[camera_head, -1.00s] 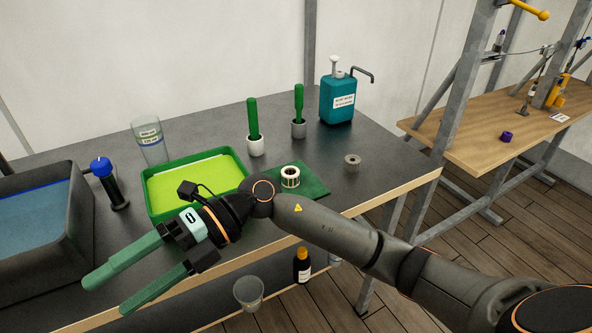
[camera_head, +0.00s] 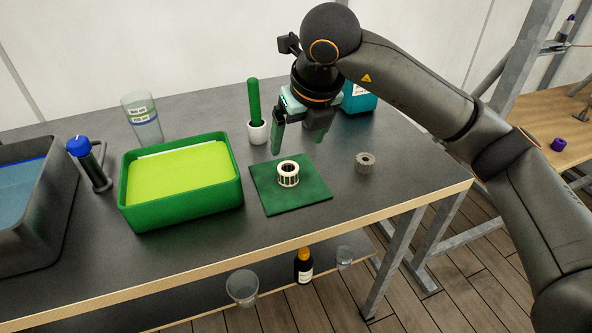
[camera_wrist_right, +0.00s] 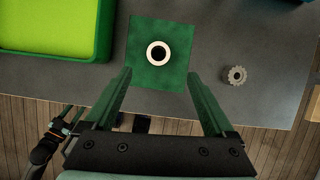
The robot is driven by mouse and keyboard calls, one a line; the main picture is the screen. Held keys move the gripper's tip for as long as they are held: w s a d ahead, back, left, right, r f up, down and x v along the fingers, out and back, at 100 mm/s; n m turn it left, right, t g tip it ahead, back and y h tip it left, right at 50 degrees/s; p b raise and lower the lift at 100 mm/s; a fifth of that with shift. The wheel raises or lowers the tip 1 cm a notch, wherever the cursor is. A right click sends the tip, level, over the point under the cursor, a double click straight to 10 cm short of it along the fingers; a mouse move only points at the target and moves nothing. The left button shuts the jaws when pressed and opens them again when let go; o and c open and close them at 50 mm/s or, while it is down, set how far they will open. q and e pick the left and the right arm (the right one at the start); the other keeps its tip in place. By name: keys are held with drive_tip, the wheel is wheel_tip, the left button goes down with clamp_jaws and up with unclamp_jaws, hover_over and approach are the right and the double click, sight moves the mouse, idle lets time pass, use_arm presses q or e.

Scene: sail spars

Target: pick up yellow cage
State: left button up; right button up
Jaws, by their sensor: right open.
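The cage (camera_head: 289,182) is a short, slotted, pale cream ring standing on a dark green mat (camera_head: 268,203). It is the only cage-like part on the table. In the right wrist view the cage (camera_wrist_right: 149,52) shows from above as a pale ring with a dark hole. My right gripper (camera_head: 296,145) has green fingers pointing down, spread apart and empty, above the table behind and over the mat. In the right wrist view the gripper's fingertips (camera_wrist_right: 158,75) lie to either side, with the cage beyond them, near the middle.
A green tray (camera_head: 185,218) with a lime pad stands left of the mat, and a grey toothed ring (camera_head: 366,162) lies to the right. A green-handled tool in a white cup (camera_head: 258,132) and a teal bottle (camera_head: 360,100) stand behind. The front table is clear.

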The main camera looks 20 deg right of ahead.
sight(288, 167)
drive_tip(key=x, duration=1.1)
drive_tip(key=shift+w+a+f+p, duration=0.1)
drive_tip(key=shift+a+f+p, duration=0.1)
drive_tip(key=shift+p, duration=0.15)
clamp_jaws()
